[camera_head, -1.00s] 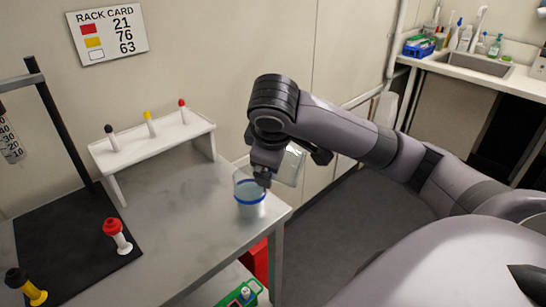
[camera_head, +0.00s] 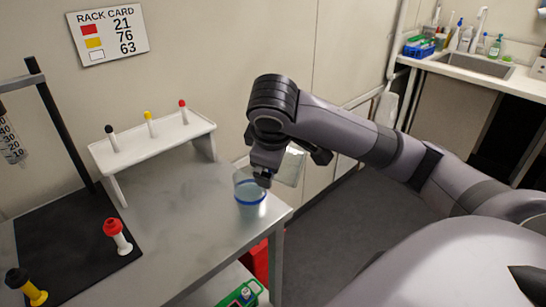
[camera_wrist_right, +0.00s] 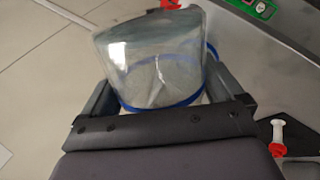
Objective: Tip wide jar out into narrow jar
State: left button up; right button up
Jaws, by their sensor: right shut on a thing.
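The wide jar (camera_head: 292,167) is clear and tilted, held above the table's right corner. In the right wrist view it (camera_wrist_right: 150,60) fills the space between my fingers, with a blue band near the gripper. The narrow jar (camera_head: 250,197), clear with a blue band and bluish inside, stands upright on the table just below and left of it. In the wrist view only a blue edge of it shows, behind the wide jar. My right gripper (camera_head: 263,178) is shut on the wide jar; its fingers are partly hidden in the head view. My left gripper is not in view.
A white rack (camera_head: 155,140) with several capped pieces stands at the back of the table. A black mat (camera_head: 75,245) with red-topped and yellow pieces and a stand lies left. The table middle (camera_head: 180,220) is clear. A sink counter (camera_head: 480,68) is far right.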

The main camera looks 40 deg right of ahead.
jog(key=shift+w+a+r+n+g+h, duration=0.25)
jog(key=shift+w+g+h, duration=0.2)
jog(key=shift+g, duration=0.35)
dwell(1.0)
jog(key=shift+w+a+n+g+h, duration=0.15)
jog(key=shift+n+g+h, duration=0.1)
jog(key=shift+g+h, duration=0.2)
jog(key=shift+r, duration=0.1)
dwell(1.6)
jog(key=shift+s+d+r+t+y, duration=0.15)
jog(key=shift+s+r+t+y, duration=0.1)
jog(key=shift+r+t, duration=0.1)
jog(key=shift+s+d+r+t+y, duration=0.1)
jog(key=shift+d+r+t+y, duration=0.05)
jog(key=shift+r+t+y, duration=0.15)
jog(key=shift+s+d+f+m+t+y+b, duration=0.1)
jog(key=shift+s+d+m+t+y+b, duration=0.2)
jog(key=shift+m+t+b, duration=0.35)
jog(key=shift+s+t+y+b, duration=0.2)
jog(key=shift+t+y+b, duration=0.4)
jog(key=shift+t, duration=0.25)
